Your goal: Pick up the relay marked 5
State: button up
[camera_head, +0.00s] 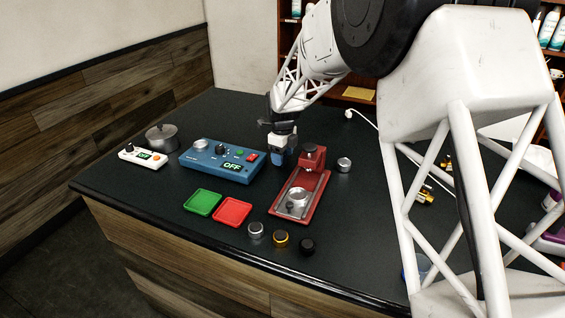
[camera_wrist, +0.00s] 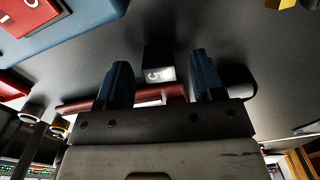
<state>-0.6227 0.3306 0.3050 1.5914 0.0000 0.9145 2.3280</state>
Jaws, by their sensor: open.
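In the wrist view a small dark block with a white label, the relay (camera_wrist: 158,72), stands on the dark counter. The mark on its label is turned and small; it looks like a 5. My gripper (camera_wrist: 159,60) is open, with one blue finger on each side of the relay in this picture. No contact with it shows, and I cannot tell how far beyond the fingertips it stands. In the head view my gripper (camera_head: 283,157) is low over the counter, between the blue control box and the red stand; the relay is hidden there.
The blue control box (camera_head: 214,166) stands left of my gripper, the red stand (camera_head: 309,207) to its right. Green (camera_head: 202,202) and red (camera_head: 232,211) trays lie in front, near several round knobs (camera_head: 280,239). A small metal cylinder (camera_head: 344,165) and a cable (camera_head: 362,118) are further right.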

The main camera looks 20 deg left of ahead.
dwell(0.4)
jog(key=c, duration=1)
jog(key=shift+r, duration=0.15)
notch_tip(320, 180, up, 10)
dwell(0.6)
